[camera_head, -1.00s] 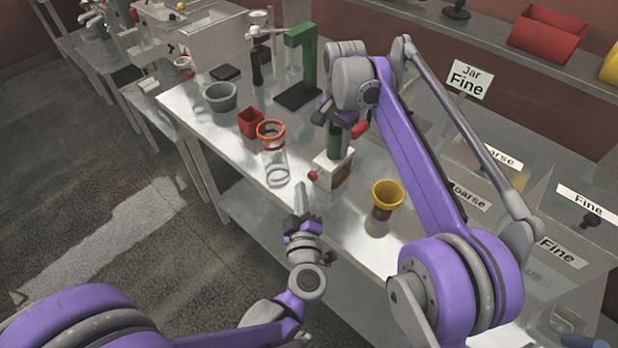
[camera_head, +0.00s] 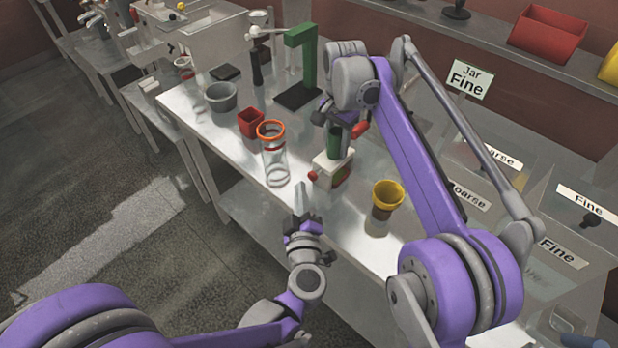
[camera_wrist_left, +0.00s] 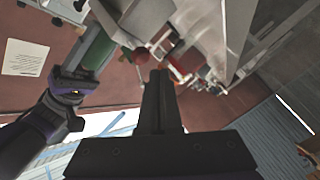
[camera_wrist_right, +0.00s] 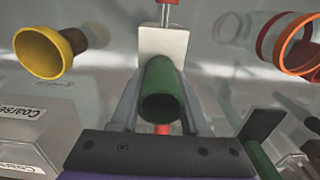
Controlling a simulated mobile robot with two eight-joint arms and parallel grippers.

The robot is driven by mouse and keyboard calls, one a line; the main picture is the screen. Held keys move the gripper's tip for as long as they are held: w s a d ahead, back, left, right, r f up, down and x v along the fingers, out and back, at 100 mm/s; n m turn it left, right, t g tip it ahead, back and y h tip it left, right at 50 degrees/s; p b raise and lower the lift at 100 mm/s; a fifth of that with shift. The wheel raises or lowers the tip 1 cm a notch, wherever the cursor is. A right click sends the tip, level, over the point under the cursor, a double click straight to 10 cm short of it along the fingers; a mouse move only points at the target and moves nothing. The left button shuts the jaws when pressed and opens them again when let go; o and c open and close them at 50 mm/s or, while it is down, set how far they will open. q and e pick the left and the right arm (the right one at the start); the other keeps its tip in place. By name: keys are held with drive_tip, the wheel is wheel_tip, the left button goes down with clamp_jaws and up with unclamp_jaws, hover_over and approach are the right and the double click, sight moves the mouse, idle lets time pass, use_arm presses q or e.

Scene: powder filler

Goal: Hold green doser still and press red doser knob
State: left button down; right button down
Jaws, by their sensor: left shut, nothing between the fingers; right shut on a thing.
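The doser has a white body (camera_head: 328,171), a green upright tube (camera_head: 334,140) and a red knob (camera_head: 312,176) on its near left side. My right gripper (camera_head: 342,128) is shut around the green tube (camera_wrist_right: 162,90), with one finger on each side of it in the right wrist view. The doser stands upright at the table's near edge. My left gripper (camera_head: 302,193) is shut and empty, just below and in front of the knob, with a small visible gap. In the left wrist view its closed fingertips (camera_wrist_left: 158,75) point up near the red knob (camera_wrist_left: 140,56).
A glass jar with an orange rim (camera_head: 274,152) stands left of the doser. A yellow cup (camera_head: 386,198) stands to the right. A red container (camera_head: 250,123), a grey bowl (camera_head: 220,97) and a green stand (camera_head: 302,65) are farther back. Labelled bins (camera_head: 562,251) line the right side.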

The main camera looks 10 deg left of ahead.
use_arm(q)
drive_tip(key=shift+w, duration=0.1)
idle(0.3)
drive_tip(key=shift+w+d, duration=0.25)
drive_tip(key=shift+w+d, duration=0.65)
drive_tip(key=shift+w, duration=0.25)
idle(1.3)
drive_tip(key=shift+s, duration=0.1)
drive_tip(key=shift+s+a, duration=0.95)
drive_tip(key=shift+s, duration=0.25)
drive_tip(key=s+a, duration=0.1)
drive_tip(key=s, duration=0.1)
drive_tip(key=s+a, duration=0.2)
idle(0.7)
